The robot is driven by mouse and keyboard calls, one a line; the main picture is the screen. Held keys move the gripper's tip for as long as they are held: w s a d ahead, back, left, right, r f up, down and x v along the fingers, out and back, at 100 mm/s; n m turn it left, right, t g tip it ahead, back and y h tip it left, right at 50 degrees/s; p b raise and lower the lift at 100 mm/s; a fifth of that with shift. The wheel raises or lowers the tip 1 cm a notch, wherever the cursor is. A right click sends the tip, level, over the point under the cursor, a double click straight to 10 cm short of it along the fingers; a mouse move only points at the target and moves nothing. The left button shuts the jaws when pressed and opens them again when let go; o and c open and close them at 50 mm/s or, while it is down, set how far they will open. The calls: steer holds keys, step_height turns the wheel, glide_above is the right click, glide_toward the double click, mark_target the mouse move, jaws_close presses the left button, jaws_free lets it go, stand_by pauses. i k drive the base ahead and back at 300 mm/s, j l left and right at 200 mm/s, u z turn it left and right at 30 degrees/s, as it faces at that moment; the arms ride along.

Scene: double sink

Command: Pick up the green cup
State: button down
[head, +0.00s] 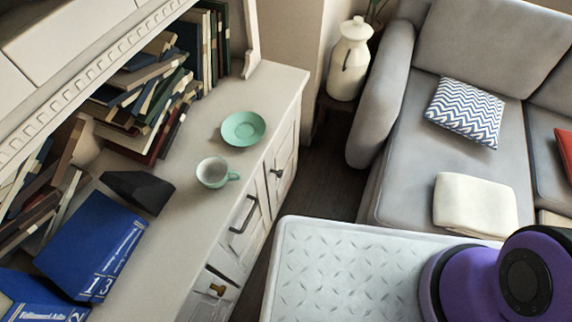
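The green cup (214,173) stands upright on the white cabinet top, left of the picture's middle. It is pale green with a light inside, and its handle points to the right. It stands apart from the green saucer (243,129), which lies flat a little behind it. My gripper is not in view. A purple and black rounded part, which looks like part of my own arm, shows at the lower right, well away from the cup.
Books (146,95) lean and pile behind the cup, and a blue binder (91,246) and a dark wedge-shaped object (138,190) are to its left. The cabinet (178,248) has bare top around the cup. A grey sofa (422,150) and white patterned surface (345,272) are at right.

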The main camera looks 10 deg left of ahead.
mark_target(213, 173)
steer(key=u, duration=1.5)
steer(key=k+l+u, duration=0.1)
steer(key=l+u, duration=0.4)
steer(key=k+l+u, duration=0.15)
steer(key=u, duration=0.3)
steer(key=l, duration=0.1)
